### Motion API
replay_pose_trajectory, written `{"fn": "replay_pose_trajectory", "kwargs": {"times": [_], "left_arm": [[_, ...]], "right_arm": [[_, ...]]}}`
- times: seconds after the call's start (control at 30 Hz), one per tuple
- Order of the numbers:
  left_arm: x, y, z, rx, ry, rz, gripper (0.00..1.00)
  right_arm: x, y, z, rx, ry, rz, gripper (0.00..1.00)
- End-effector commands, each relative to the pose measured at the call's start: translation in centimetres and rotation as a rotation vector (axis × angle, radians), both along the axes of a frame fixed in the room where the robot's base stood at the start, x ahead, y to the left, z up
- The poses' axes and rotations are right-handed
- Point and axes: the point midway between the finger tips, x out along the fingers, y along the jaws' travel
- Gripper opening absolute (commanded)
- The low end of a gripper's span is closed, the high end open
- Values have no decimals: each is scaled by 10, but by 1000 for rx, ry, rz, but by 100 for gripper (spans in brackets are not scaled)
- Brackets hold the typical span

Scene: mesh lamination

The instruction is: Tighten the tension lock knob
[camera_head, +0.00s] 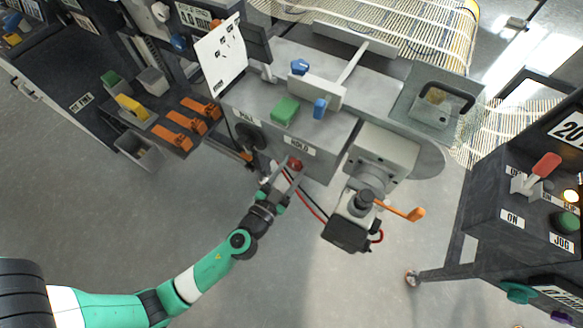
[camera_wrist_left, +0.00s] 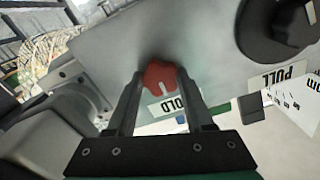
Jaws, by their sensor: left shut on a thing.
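The red lobed knob (camera_head: 294,163) sits on the front face of the grey machine, just below the HOLD label. In the left wrist view the red knob (camera_wrist_left: 163,78) has a pale mark on it and lies between the fingertips. My left gripper (camera_head: 288,172) reaches up to the machine face and is shut on the knob. It also shows in the left wrist view (camera_wrist_left: 161,88), with one finger on each side of the knob. My right gripper is not in view.
A black round knob (camera_head: 250,136) by the PULL label sits left of the red knob. A motor unit with an orange lever (camera_head: 400,209) stands to the right. A control panel (camera_head: 535,205) is at far right. The floor in front is clear.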

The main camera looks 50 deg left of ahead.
Motion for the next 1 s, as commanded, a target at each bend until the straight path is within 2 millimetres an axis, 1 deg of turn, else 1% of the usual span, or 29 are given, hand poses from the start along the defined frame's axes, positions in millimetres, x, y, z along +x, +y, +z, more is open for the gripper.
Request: {"fn": "replay_pose_trajectory", "kwargs": {"times": [0.03,0.13,0.17,0.37,0.57,0.77,1.0], "left_arm": [[0,0,0,0,0,0,20],[0,0,0,0,0,0,2],[0,0,0,0,0,0,0],[0,0,0,9,3,0,0],[0,0,0,64,22,0,0],[0,0,-1,185,62,0,0],[0,0,0,388,132,0,0]], "right_arm": [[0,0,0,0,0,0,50],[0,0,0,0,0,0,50],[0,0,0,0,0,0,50],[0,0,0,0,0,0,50],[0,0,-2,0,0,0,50],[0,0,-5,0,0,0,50],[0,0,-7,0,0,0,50]]}}
